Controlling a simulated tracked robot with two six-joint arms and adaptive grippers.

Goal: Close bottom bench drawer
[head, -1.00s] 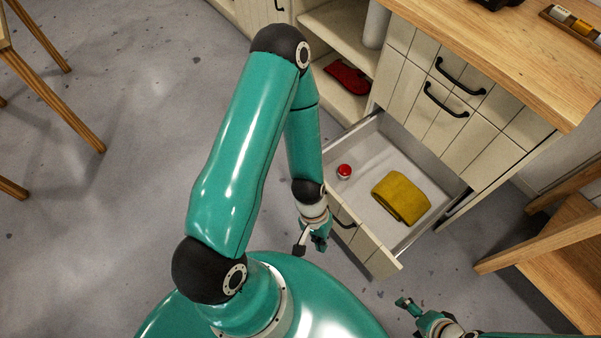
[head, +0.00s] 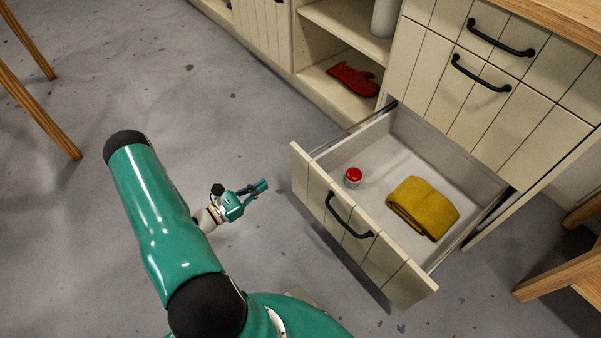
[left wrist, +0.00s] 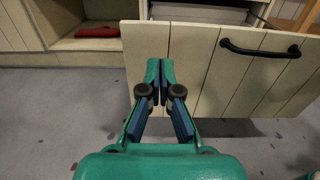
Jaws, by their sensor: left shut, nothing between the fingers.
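The bottom bench drawer is pulled out, and its cream plank front (head: 388,262) with a black bar handle (head: 347,216) faces me in the head view. My right gripper is out of view.
The bench (head: 432,78) has shut upper drawers with black handles. An open shelf beside it holds a red oven mitt (head: 354,79). Wooden furniture legs stand at the far left (head: 42,92) and lower right (head: 570,268). The floor left of the drawer is clear.

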